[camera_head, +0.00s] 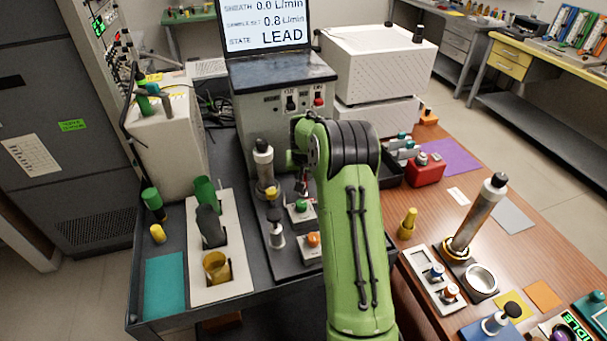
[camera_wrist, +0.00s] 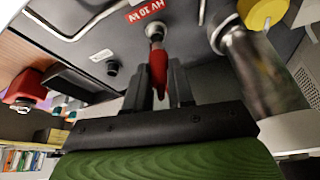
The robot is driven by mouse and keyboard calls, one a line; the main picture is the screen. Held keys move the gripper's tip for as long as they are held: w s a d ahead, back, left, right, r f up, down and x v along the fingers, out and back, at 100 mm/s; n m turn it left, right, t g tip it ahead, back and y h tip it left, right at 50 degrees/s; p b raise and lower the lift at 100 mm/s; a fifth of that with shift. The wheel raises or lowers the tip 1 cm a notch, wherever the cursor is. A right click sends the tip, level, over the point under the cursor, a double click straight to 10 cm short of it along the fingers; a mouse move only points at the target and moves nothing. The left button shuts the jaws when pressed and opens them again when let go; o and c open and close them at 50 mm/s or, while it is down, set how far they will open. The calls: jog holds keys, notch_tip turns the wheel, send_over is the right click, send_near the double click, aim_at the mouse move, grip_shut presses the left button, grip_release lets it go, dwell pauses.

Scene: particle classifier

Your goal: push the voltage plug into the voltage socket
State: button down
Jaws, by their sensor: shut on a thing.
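My gripper (camera_wrist: 160,72) is shut on the red voltage plug (camera_wrist: 157,62) in the wrist view, with one dark finger on each side of it. The plug points at the grey panel beside the red "HV 10 kV" label (camera_wrist: 145,11). A round metal voltage socket (camera_wrist: 154,30) shows at the plug's tip. The tip meets or overlaps the socket in this view; I cannot tell how deep it sits.
A black knob (camera_wrist: 112,68) is to the left. The head view shows a green button box (camera_head: 301,209) and a white tray (camera_head: 205,290) with cups.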

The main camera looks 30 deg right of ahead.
aim_at(304, 180)
jog(key=shift+f, duration=0.2)
jog(key=shift+f+b, duration=0.35)
jog(key=shift+b, duration=0.05)
jog(key=shift+s+f+b, duration=0.1)
jog(key=shift+f+b, duration=0.75)
jog(key=shift+f, duration=0.15)
jog(key=c, duration=0.9)
grip_release()
jog(key=p+v, duration=0.2)
jog(key=v, duration=1.3)
jog(key=shift+a+r, duration=0.2)
jog(key=shift+r, duration=0.15)
